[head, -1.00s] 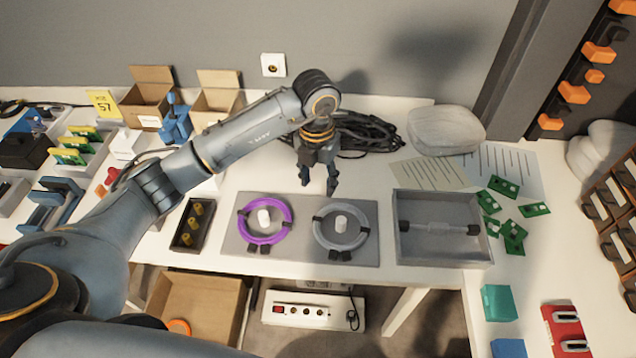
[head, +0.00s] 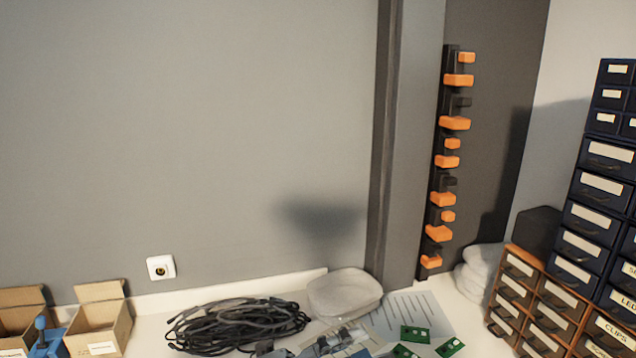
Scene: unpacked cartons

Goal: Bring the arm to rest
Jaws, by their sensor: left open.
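My right gripper is not in view.
A black cable coil (head: 236,325), a clear plastic container (head: 344,292) and green circuit boards (head: 414,334) lie on the white table. Open cartons (head: 97,321) stand at left. Drawer cabinets (head: 596,200) and an orange-hooked rack (head: 448,160) are at right.

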